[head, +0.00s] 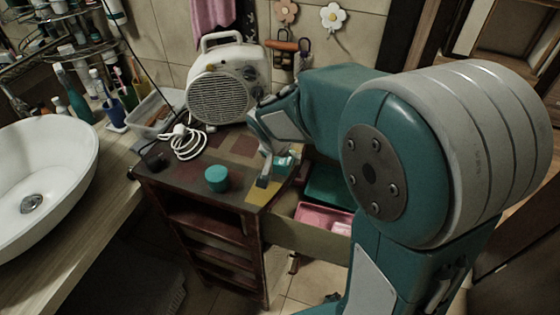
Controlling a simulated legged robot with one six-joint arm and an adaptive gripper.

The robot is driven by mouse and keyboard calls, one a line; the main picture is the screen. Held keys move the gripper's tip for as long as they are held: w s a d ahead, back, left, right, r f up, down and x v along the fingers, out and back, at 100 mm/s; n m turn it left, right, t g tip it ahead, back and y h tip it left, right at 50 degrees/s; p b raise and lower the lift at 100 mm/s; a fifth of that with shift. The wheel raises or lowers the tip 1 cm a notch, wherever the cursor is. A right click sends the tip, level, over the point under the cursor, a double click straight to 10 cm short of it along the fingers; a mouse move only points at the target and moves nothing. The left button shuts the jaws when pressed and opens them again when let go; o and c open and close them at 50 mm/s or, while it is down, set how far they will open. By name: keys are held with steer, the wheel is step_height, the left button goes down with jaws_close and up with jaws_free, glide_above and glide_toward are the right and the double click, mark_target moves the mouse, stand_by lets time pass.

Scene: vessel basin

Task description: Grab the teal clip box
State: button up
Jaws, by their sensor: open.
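A small round teal box (217,179) stands upright on the dark patchwork top of a wooden cabinet, near its front edge. It looks like the clip box, though its contents cannot be made out. My gripper (271,172) is open, low over the right side of the cabinet top, to the right of the round box and apart from it. A small pale teal patch (284,161) shows at the gripper; I cannot tell whether it is a finger part or a separate thing.
A fan heater (222,85) and a coiled white cable (187,143) are at the back of the cabinet (205,200). An open drawer on the right holds a pink tray (318,216) and a teal tray (328,185). A white basin (45,180) is left.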

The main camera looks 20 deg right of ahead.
steer(key=shift+w+d+f, duration=0.1)
steer(key=shift+d+f, duration=0.15)
steer(key=shift+d, duration=0.5)
steer(key=shift+a, duration=0.2)
steer(key=c, duration=0.8)
steer(key=shift+a, duration=0.2)
steer(key=c, duration=0.4)
steer(key=shift+a, duration=0.15)
steer(key=shift+c, duration=0.2)
steer(key=shift+d, duration=0.2)
